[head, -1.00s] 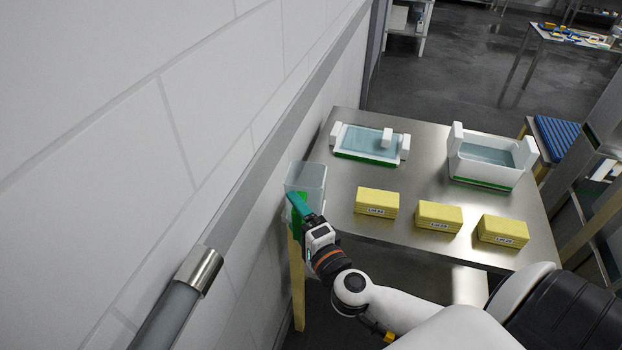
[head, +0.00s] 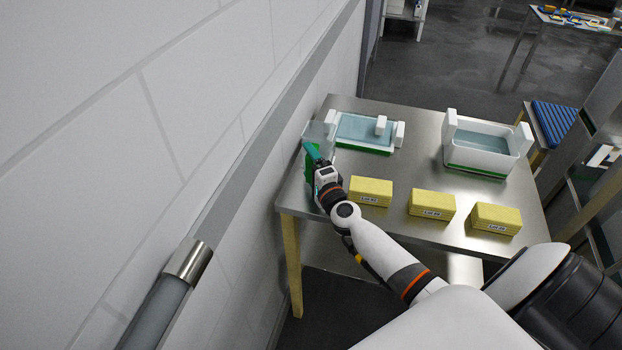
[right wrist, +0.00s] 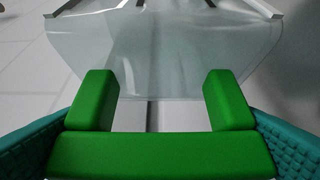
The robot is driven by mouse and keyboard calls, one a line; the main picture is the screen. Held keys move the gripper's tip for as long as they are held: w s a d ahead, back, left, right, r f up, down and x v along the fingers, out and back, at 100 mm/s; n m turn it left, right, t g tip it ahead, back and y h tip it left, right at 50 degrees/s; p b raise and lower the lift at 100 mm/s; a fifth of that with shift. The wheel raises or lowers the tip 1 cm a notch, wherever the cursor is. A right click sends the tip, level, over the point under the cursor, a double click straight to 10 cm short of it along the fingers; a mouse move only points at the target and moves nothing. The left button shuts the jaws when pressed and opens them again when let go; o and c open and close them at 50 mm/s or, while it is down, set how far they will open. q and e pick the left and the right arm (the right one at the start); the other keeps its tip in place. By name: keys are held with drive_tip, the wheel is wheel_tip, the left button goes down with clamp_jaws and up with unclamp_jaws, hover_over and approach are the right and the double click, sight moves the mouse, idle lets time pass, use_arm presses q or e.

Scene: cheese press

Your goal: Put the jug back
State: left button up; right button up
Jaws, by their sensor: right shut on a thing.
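The jug (head: 317,131) is a clear, see-through container with a green handle. In the head view it is at the table's far left, close to the wall and beside the white and green tray. My right gripper (head: 316,152) is shut on the handle from the near side. In the right wrist view the green handle (right wrist: 160,153) sits between my teal fingers, and the clear jug body (right wrist: 160,60) fills the upper middle. I cannot tell whether the jug's base touches the table. My left gripper is not in view.
The steel table (head: 420,150) holds a white tray with a green base (head: 362,148), a deeper white box (head: 478,165) at the right and three yellow labelled blocks, one of them in the middle (head: 432,204). The grey-railed wall (head: 225,190) runs close along the left.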

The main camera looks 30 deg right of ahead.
wheel_tip(320, 180, down, 3)
drive_tip(key=b, duration=0.2)
drive_tip(key=shift+f+b, duration=0.2)
drive_tip(key=shift+b, duration=0.1)
drive_tip(key=shift+r, duration=0.15)
drive_tip(key=o, duration=1.1)
drive_tip(key=shift+s+f, duration=0.1)
drive_tip(key=shift+f, duration=0.1)
drive_tip(key=shift+r, duration=0.25)
drive_tip(key=shift+s+a, duration=0.3)
drive_tip(key=shift+s, duration=1.7)
drive_tip(key=shift+s+a, duration=0.3)
drive_tip(key=shift+s, duration=1.65)
drive_tip(key=shift+s+a, duration=0.3)
drive_tip(key=shift+s, duration=1.7)
